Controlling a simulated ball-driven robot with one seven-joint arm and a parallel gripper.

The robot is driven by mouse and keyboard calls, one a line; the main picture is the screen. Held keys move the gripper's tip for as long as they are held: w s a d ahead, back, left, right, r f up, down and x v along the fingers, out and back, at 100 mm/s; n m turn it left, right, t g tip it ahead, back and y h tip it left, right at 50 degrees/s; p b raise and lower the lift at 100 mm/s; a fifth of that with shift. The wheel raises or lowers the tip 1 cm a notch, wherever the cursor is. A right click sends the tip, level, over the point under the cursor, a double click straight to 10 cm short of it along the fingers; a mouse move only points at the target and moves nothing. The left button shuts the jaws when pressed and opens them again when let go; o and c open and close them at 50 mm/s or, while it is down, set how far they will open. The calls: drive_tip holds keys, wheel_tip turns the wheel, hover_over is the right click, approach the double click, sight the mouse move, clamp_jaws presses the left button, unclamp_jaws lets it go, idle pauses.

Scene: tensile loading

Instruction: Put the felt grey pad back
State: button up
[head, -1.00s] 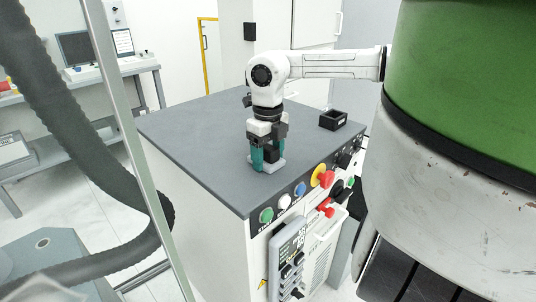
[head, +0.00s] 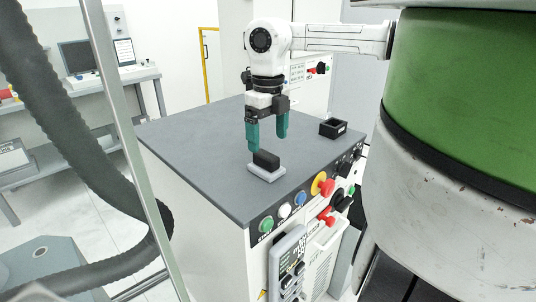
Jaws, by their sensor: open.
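The felt grey pad seems to be the light grey base with a dark block on top (head: 266,170); it lies on the dark grey top of the cabinet (head: 195,140), near the front edge. I cannot tell whether the dark block and the light base are one piece. My gripper (head: 268,143) points down just above it with its teal fingers spread apart. Nothing is between the fingers.
A small black open box (head: 333,128) stands on the cabinet top to the right. The cabinet's front panel carries colored buttons and a red knob (head: 322,184). The left part of the top is clear. A dark hose (head: 75,135) and a metal post cross the left foreground.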

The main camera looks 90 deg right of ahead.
sight(268, 155)
drive_tip(key=shift+r, duration=2.1)
